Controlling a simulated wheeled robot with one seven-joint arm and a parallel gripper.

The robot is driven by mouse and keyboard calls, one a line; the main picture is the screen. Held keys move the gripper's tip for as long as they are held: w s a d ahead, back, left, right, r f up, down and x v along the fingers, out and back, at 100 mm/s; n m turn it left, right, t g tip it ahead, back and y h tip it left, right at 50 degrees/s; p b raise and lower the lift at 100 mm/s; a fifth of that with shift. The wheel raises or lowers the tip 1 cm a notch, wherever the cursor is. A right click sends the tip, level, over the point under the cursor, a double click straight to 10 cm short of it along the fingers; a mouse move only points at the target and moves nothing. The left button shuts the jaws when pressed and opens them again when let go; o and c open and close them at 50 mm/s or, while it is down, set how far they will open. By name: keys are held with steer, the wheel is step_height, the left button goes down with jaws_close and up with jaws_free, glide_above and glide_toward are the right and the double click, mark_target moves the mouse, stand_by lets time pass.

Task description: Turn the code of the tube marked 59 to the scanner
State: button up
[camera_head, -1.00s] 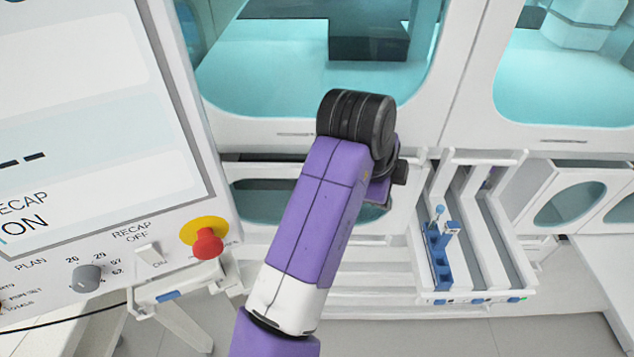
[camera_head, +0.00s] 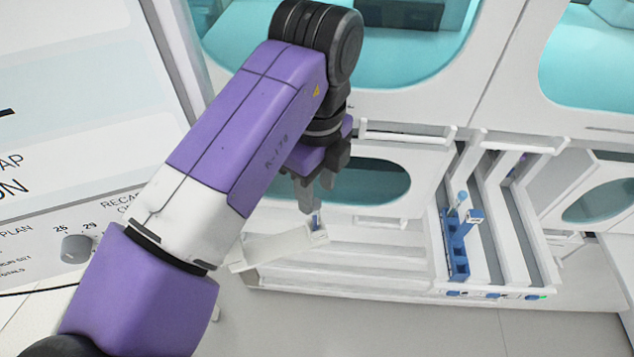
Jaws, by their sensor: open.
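A blue rack (camera_head: 456,257) stands in a lane of the white track on the right. A small tube with a pale blue top (camera_head: 462,198) rises from its far part, with a blue-and-white piece (camera_head: 474,215) beside it. No number or code is legible, so I cannot tell which tube is marked 59. My gripper (camera_head: 315,190) is open and points down, left of the rack and well apart from it. A small blue item (camera_head: 315,220) shows just below the fingers. I cannot tell what it is or whether the fingers are around it. I cannot identify the scanner.
A white ledge (camera_head: 275,248) lies below my gripper. White lane walls (camera_head: 500,230) run beside the rack. A large control panel (camera_head: 75,100) with a grey knob (camera_head: 77,248) fills the left. White cabinets with teal windows (camera_head: 595,75) stand behind. Grey floor (camera_head: 400,325) shows in front.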

mark_target(317, 202)
step_height(317, 202, down, 4)
steer(key=b, duration=0.2)
steer(key=shift+f+b, duration=0.15)
steer(key=shift+b, duration=0.15)
steer(key=shift+c, duration=0.4)
jaws_close()
steer(key=shift+r+p, duration=0.35)
steer(key=shift+p, duration=0.1)
